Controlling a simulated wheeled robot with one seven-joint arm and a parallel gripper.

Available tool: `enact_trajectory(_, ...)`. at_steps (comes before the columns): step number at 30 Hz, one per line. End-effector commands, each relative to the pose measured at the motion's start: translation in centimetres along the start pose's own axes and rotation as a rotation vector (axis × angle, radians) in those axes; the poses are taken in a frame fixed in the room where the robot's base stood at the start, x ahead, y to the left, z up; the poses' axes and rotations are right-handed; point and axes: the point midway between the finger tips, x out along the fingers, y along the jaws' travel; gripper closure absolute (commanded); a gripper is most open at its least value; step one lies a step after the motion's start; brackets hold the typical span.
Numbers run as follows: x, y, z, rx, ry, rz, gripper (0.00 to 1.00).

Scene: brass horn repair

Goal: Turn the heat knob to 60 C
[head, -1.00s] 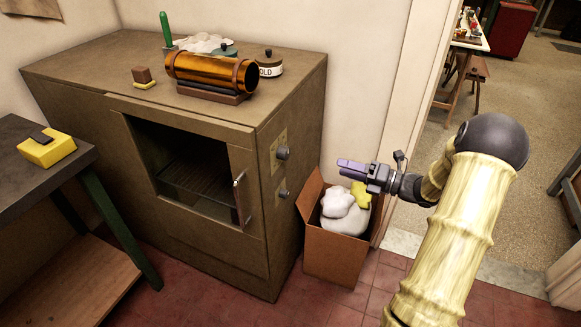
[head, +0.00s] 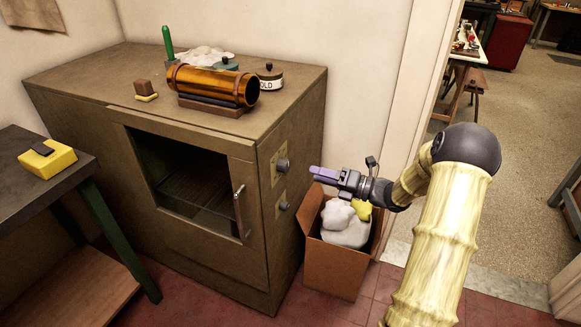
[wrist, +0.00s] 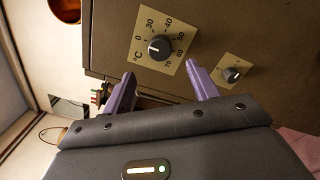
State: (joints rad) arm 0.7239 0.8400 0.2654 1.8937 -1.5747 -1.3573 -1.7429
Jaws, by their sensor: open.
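The heat knob (head: 282,164) is the upper, larger black knob on the oven's right side. In the wrist view the heat knob (wrist: 158,47) sits on a cream dial plate (wrist: 148,68) marked °C, with numbers from 0 through 30, 40, 50 and 60 to 70. A short white mark shows on the knob's left part; its exact reading is too small to tell. My gripper (head: 314,172) is open and empty, just right of the knob and apart from it. In the wrist view, my gripper's purple fingers (wrist: 161,75) are spread below the knob, nothing between them.
A smaller knob (head: 283,206) sits below on the same oven side (head: 288,240). The oven's front door handle (head: 239,208) is round the corner. A cardboard box (head: 335,262) with white and yellow cloths stands under my gripper. A wall is behind.

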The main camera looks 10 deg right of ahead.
Motion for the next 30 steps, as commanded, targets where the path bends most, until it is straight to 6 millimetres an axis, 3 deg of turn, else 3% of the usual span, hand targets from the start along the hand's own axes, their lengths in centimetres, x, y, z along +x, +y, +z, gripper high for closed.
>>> enact_trajectory(9,5.8,0.1,0.0,0.0,0.002,0.002,0.41)
enact_trajectory(15,8.6,0.0,0.0,0.001,0.001,0.001,0.41)
enact_trajectory(27,9.5,0.0,0.0,0.001,0.0,0.0,0.41)
enact_trajectory(30,9.5,0.0,0.0,0.001,0.0,0.0,0.6)
